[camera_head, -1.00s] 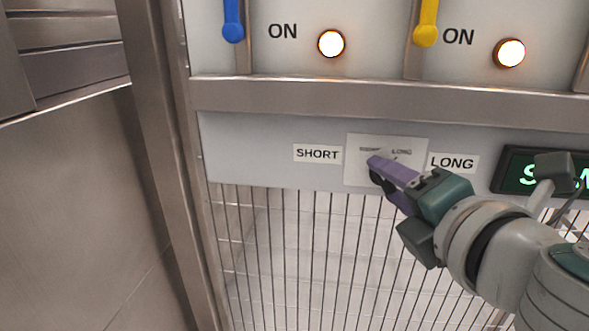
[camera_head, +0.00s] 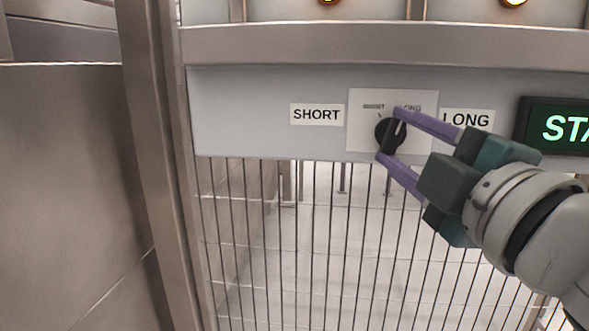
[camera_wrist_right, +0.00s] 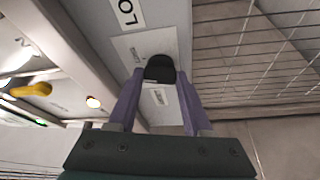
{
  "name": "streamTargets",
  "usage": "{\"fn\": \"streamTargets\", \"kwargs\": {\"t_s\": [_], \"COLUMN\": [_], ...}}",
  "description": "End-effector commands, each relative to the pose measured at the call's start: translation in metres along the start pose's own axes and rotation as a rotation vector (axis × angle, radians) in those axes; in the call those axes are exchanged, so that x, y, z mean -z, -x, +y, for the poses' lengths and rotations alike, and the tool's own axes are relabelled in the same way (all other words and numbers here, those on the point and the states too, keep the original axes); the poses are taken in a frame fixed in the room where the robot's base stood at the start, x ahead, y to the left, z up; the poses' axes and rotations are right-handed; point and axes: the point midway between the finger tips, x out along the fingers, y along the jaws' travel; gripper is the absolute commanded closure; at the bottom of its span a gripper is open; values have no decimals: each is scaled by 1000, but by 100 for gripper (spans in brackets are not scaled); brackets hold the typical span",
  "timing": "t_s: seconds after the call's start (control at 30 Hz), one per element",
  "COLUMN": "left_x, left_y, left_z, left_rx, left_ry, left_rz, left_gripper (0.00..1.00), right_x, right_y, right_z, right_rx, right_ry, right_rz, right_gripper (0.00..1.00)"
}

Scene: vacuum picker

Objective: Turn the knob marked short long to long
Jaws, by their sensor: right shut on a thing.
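The black knob (camera_head: 388,134) sits on a white plate (camera_head: 360,140) on the grey panel, between the SHORT label (camera_head: 317,114) and the LONG label (camera_head: 467,119). Its ridge tilts up and to the right, toward the small LONG print on the plate. My right gripper (camera_head: 389,134) has one purple finger above right of the knob and one below it, shut on it. The right wrist view shows the knob (camera_wrist_right: 159,68) between the tips of both fingers. My left gripper is not in view.
A green lit display (camera_head: 560,128) is to the right on the panel. A metal rail (camera_head: 300,42) runs above the panel, and a wire grille (camera_head: 290,240) is below. A steel wall (camera_head: 70,180) stands at left. A yellow lever (camera_wrist_right: 30,89) shows in the right wrist view.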

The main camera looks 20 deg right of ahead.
Motion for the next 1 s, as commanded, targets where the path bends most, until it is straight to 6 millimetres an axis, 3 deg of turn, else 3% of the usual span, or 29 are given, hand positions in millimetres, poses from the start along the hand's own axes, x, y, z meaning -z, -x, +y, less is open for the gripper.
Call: {"fn": "streamTargets", "kwargs": {"t_s": [0.1,0.4,1.0], "left_x": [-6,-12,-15], "left_y": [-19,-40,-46], "left_z": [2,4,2], "left_rx": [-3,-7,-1], "left_ry": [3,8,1], "left_rz": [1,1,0], "left_gripper": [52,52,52], "right_x": [-2,-1,0], "right_y": [0,0,0], "right_z": [-7,-6,-3], "right_rx": [-37,-103,-133], "right_ry": [-92,-254,-327], "right_rz": [-4,-3,-2], "right_gripper": [100,100,100]}}
